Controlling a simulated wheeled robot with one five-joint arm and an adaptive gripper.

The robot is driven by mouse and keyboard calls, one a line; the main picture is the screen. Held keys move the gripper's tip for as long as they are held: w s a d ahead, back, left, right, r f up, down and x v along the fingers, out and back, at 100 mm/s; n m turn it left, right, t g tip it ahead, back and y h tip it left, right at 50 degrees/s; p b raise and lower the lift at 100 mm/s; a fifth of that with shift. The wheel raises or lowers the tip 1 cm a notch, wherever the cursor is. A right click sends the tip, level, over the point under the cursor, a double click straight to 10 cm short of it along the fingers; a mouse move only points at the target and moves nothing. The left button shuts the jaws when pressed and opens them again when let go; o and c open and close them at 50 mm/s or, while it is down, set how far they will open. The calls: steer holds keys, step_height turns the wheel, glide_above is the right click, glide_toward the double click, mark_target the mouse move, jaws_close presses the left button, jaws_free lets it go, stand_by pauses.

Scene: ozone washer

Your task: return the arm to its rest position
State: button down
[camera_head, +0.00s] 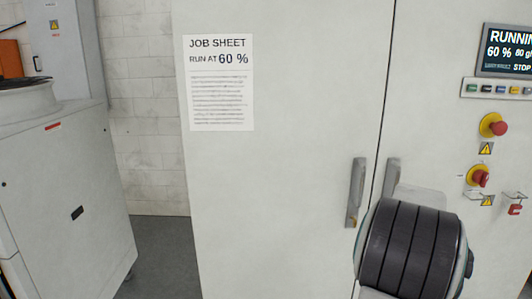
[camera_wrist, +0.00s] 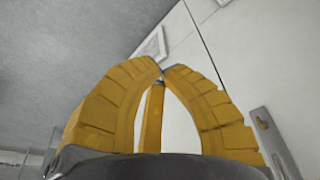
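My gripper (camera_wrist: 162,70) shows in the wrist view as yellow ribbed fingers. The tips come together and nothing is seen between them; the pale cabinet front shows through the gap below the tips. The gripper itself does not show in the head view. There, a rounded part of my arm (camera_head: 410,248) with dark bands stands at the lower right, in front of the washer cabinet (camera_head: 290,180) and overlapping the lower part of a door handle (camera_head: 392,178).
The job sheet (camera_head: 218,82) on the cabinet reads "RUN AT 60 %". A screen (camera_head: 506,50) at upper right reads "RUNNING" and "60 %". Below it are buttons (camera_head: 500,89), a red knob (camera_head: 494,125) and a red switch (camera_head: 479,178). A grey machine (camera_head: 70,200) stands left, with floor between.

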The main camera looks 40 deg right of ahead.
steer(key=w+a+r+n+t+y, duration=0.1)
steer(key=a+n, duration=0.6)
steer(key=a, duration=1.2)
steer(key=w+a+r+n+t+y, duration=0.1)
steer(key=a+n, duration=0.5)
steer(key=a, duration=1.3)
steer(key=shift+r+n+t+y, duration=0.3)
steer(key=shift+r+n+y, duration=0.15)
steer(key=shift+r, duration=0.2)
steer(key=shift+a, duration=0.15)
